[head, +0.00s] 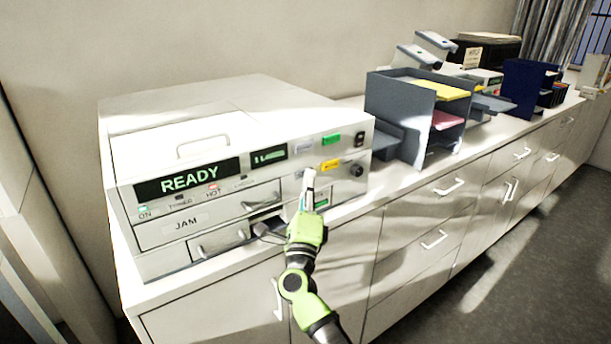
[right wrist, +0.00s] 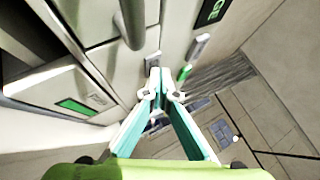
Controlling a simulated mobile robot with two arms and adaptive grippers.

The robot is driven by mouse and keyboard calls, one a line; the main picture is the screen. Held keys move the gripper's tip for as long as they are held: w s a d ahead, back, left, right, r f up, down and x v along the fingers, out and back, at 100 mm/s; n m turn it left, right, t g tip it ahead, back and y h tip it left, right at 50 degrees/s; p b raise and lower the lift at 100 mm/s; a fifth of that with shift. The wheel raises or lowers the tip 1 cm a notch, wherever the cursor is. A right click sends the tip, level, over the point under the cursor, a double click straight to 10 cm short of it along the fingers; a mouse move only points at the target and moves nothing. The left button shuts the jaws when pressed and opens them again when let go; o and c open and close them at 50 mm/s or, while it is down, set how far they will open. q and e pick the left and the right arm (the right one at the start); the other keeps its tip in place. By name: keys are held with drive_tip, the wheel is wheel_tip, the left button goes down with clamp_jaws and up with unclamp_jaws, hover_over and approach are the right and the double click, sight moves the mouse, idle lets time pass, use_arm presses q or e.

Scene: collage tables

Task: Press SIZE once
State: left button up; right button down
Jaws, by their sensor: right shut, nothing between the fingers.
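The white machine (head: 240,125) stands at the left end of the counter with its READY display (head: 189,179) lit. Its front panel has a grey-lilac button (head: 303,145), a green button (head: 331,140) and a yellow button (head: 330,165); their lettering is too small to read, so I cannot tell which is SIZE. My right gripper (head: 309,182) is shut and empty, its fingertips just in front of the panel below these buttons. In the right wrist view the shut fingertips (right wrist: 157,82) are close to a grey button (right wrist: 198,48). I cannot tell whether they touch anything. My left gripper is not in view.
A small display (head: 269,155) and a dark knob (head: 357,170) are on the panel. A drawer marked JAM (head: 205,216) is below the lamps. A grey paper organiser (head: 397,105) stands to the right of the machine. The floor (head: 520,240) in front of the cabinets is clear.

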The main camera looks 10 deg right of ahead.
drive_tip(key=shift+s, duration=0.15)
drive_tip(key=shift+s+d+p, duration=0.3)
drive_tip(key=shift+s+p, duration=0.2)
drive_tip(key=shift+s, duration=0.2)
drive_tip(key=s, duration=0.1)
drive_tip(key=s+d+p, duration=0.1)
drive_tip(key=s, duration=0.1)
drive_tip(key=s+p, duration=0.1)
drive_tip(key=shift+s+d, duration=0.3)
drive_tip(key=shift+d, duration=0.05)
idle(0.6)
